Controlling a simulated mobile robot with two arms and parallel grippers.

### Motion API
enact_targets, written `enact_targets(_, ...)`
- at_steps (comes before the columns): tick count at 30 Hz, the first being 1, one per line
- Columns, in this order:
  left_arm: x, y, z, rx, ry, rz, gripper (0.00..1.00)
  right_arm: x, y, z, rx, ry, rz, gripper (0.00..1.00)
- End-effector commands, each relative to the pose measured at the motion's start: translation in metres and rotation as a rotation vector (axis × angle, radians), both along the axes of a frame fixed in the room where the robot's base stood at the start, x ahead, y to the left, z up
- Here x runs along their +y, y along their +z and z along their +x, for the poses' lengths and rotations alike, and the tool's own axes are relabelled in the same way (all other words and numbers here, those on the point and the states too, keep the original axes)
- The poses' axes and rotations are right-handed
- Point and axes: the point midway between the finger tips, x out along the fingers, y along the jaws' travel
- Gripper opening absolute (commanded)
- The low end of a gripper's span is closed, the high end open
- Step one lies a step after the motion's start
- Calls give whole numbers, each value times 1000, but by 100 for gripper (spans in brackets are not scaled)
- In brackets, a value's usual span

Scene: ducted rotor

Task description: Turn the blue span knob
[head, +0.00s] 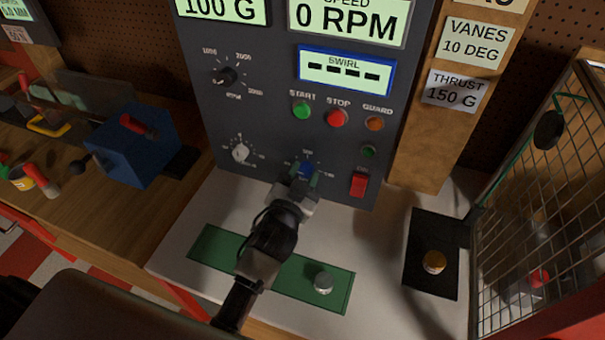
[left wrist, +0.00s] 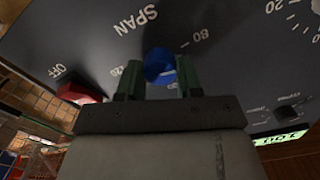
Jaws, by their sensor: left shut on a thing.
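The blue span knob (head: 306,170) sits low on the dark control panel (head: 270,130), mostly hidden behind my gripper in the head view. My left gripper (head: 303,178) reaches up to it from below. In the left wrist view the blue knob (left wrist: 159,66) lies between the two green fingertips of my left gripper (left wrist: 158,80), which is shut on it. The SPAN label and the marks 80 and 120 show around the knob. My right gripper is in neither view.
A white knob (head: 240,152) is to the left on the panel and a red switch (head: 359,184) to the right. Below lies a green mat (head: 220,250) with a grey metal weight (head: 323,282). A black pad (head: 420,265) with a brass piece (head: 434,262) stands near the wire cage (head: 530,200).

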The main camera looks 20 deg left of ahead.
Motion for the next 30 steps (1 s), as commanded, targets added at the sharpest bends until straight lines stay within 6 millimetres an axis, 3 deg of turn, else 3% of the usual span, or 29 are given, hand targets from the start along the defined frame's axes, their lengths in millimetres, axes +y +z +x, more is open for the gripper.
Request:
enact_targets(2,0,0,0,-1,0,-1,12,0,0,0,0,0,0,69)
enact_targets(3,0,0,0,-1,0,-1,40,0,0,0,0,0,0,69)
enact_targets(7,0,0,0,-1,0,-2,60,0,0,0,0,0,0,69)
enact_targets(19,0,-2,-10,1,0,-3,61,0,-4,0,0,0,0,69)
enact_targets(30,3,-3,-81,1,-1,-4,61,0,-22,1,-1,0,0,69)
